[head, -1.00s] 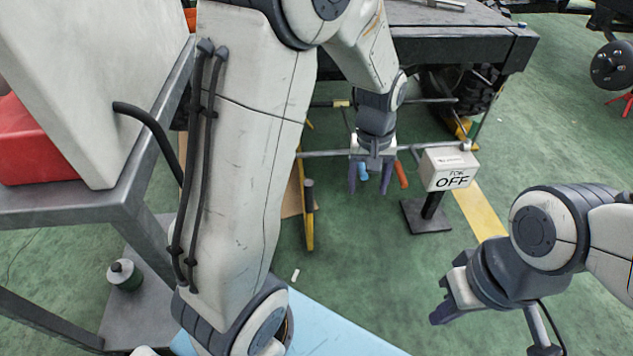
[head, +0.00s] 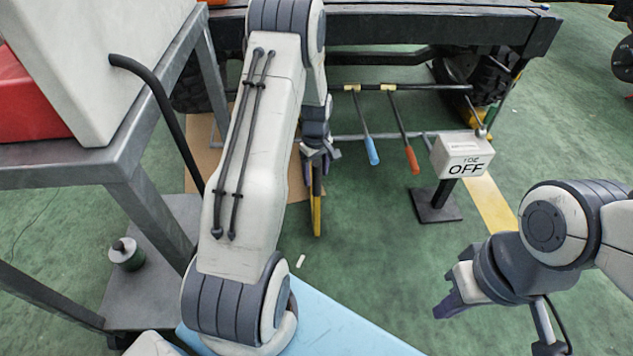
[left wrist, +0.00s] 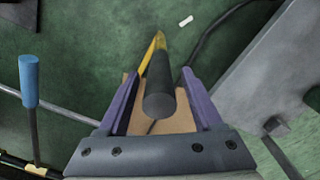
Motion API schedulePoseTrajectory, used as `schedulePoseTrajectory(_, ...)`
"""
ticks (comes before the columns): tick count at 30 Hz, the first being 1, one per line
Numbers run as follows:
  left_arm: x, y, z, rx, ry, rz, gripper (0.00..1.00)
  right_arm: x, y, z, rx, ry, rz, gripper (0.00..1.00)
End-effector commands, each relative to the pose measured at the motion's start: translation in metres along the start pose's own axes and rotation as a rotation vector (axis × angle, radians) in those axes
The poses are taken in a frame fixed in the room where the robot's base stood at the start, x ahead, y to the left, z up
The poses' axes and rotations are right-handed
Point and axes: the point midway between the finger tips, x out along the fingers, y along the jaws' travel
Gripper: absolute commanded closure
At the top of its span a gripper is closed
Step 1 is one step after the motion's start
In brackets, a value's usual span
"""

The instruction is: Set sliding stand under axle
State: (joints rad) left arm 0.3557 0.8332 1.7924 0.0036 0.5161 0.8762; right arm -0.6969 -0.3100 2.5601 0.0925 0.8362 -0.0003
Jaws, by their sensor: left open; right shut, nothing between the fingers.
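My left gripper (head: 319,168) is open, low in front of the chassis. In the left wrist view its two purple fingers (left wrist: 159,76) stand on either side of a dark round handle (left wrist: 160,90), with a yellow bar (left wrist: 152,52) beyond it. I cannot tell whether the fingers touch the handle. The yellow bar also shows below the gripper in the head view (head: 317,215); this seems to be the sliding stand, mostly hidden by my left arm. The dark axle (head: 385,57) runs under the chassis frame (head: 430,32). My right gripper (head: 447,308) is shut and empty at the right.
A blue-handled lever (head: 371,150) and an orange-handled lever (head: 411,158) hang right of my left gripper. An "OFF" sign box (head: 462,155) stands on a black base. A grey metal table (head: 120,165) is at left. Green floor is clear in the middle.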

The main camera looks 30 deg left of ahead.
Motion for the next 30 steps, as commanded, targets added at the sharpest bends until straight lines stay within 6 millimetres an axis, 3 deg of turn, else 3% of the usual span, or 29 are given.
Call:
schedulePoseTrajectory(4,0.0153,0.0004,0.0001,0.001,0.0,0.001,0.33,0.0082,0.0006,0.0004,0.0,0.0,0.0,1.0)
schedulePoseTrajectory(14,0.0171,0.0001,-0.0003,0.0,0.001,0.001,0.33,0.0082,0.0006,0.0004,0.0,0.0,0.0,1.0)
schedulePoseTrajectory(19,0.0169,0.0001,-0.0004,0.0,0.001,0.002,0.94,0.0082,0.0006,0.0004,0.0,0.0,0.0,1.0)
schedulePoseTrajectory(20,0.0169,0.0001,-0.0004,0.0,0.001,0.002,1.0,0.0082,0.0006,0.0004,0.0,0.0,0.0,1.0)
schedulePoseTrajectory(30,0.0166,0.001,-0.0006,0.0,0.002,0.004,1.0,0.0083,0.0006,0.0004,0.0,0.0,0.0,1.0)
